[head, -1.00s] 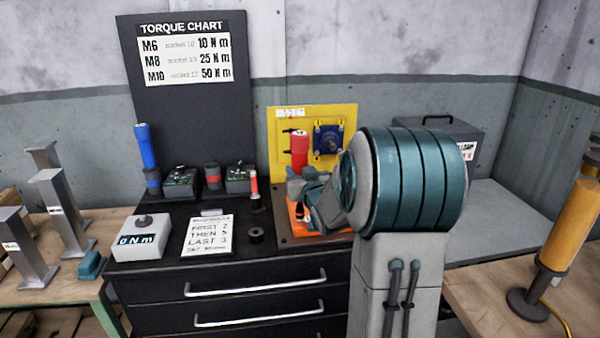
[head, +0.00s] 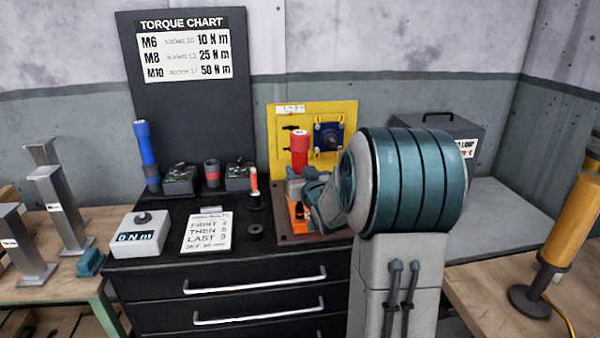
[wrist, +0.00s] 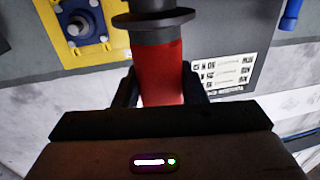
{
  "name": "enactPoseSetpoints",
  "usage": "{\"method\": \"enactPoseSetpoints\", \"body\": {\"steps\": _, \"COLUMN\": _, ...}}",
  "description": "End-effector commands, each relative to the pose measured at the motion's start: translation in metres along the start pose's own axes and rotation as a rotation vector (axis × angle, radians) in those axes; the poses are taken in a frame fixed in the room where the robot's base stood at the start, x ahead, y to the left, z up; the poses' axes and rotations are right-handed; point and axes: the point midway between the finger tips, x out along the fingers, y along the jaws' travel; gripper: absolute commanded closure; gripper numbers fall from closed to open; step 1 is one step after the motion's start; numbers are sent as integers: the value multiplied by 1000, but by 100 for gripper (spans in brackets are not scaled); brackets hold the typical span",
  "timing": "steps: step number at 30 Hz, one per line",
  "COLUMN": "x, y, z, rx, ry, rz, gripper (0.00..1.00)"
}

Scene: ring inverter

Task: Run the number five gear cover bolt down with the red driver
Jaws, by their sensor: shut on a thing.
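The red driver (head: 299,150) stands upright in front of the yellow board in the head view. In the wrist view its red grip (wrist: 162,75) lies between the fingers of my gripper (wrist: 161,88), which is shut on it. A dark collar and shaft continue past the grip. The orange gear cover (head: 299,217) is on the bench below the driver, mostly hidden by my arm. The number five bolt and the driver's tip are hidden, so I cannot tell whether they touch.
A blue driver (head: 144,145) stands at the bench's back left. A grey box reading 0 N m (head: 139,232), an order card (head: 208,233) and a black ring (head: 255,233) lie to the left. The yellow board (head: 348,112) with a blue-plated part stands behind.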

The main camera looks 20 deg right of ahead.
Motion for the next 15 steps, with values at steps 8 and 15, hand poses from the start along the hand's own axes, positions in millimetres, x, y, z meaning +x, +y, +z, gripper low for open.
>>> {"method": "enactPoseSetpoints", "body": {"steps": 8, "x": 0, "y": 0, "z": 3, "rx": 0, "ry": 2, "rz": 0, "gripper": 92}}
{"method": "enactPoseSetpoints", "body": {"steps": 15, "x": 0, "y": 0, "z": 7, "rx": 0, "ry": 0, "rz": 0, "gripper": 92}}
